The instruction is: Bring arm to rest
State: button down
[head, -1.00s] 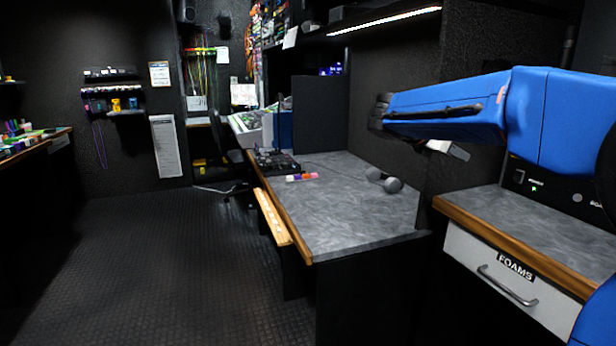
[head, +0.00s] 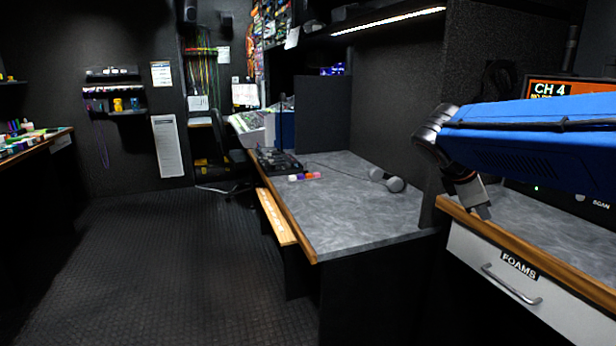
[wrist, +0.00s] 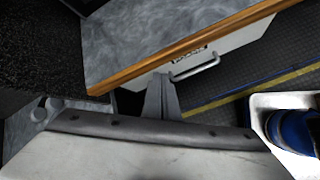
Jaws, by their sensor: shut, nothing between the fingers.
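My blue arm reaches in from the right in the head view. My gripper (head: 482,211) hangs from its end, pointing down just over the wooden front edge of the right-hand counter (head: 536,217). In the wrist view my gripper (wrist: 161,82) shows as closed grey fingers against the counter front. Its fingers are together with nothing between them. Whether the fingertips touch the counter edge, I cannot tell.
The white drawer (head: 500,273) labelled FOAMS, with a metal handle, is below the gripper. A dark partition (head: 440,110) stands beside it. A grey desk (head: 345,215) holds a grey dumbbell-shaped object (head: 387,180). The dark floor (head: 170,260) is clear at left.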

jog(key=s+a+f+m+y, duration=0.4)
jog(key=s+f+m, duration=0.3)
jog(key=s, duration=0.4)
jog(key=s+a+f+m+t+y, duration=0.1)
jog(key=s+a+f+m+y, duration=0.3)
jog(key=s+a+f+m, duration=0.2)
jog(key=s+f+m, duration=0.2)
jog(key=s+f, duration=0.2)
jog(key=s, duration=0.2)
jog(key=shift+a+f, duration=0.2)
jog(key=shift+f, duration=0.1)
jog(key=shift+d, duration=0.1)
